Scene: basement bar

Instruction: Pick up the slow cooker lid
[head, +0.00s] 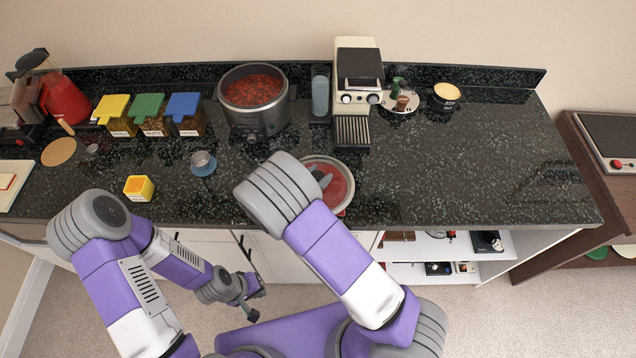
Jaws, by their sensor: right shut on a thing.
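The slow cooker (253,118) stands uncovered at the back of the dark counter, full of red contents. The slow cooker lid appears to be the round reddish disc with a pale rim (343,191), on or just above the counter right of the cooker. My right gripper (322,178) is at the middle of this lid and shut on it; my own forearm hides its left part and much of the gripper. I cannot tell whether the lid touches the counter. My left gripper (257,304) hangs low in front of the cabinets, open and empty.
An espresso machine (358,80) stands behind the lid. A small cup on a blue saucer (203,168), a yellow box (139,188) and several lidded jars (150,122) are to the left. The counter's right part (500,160) is clear.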

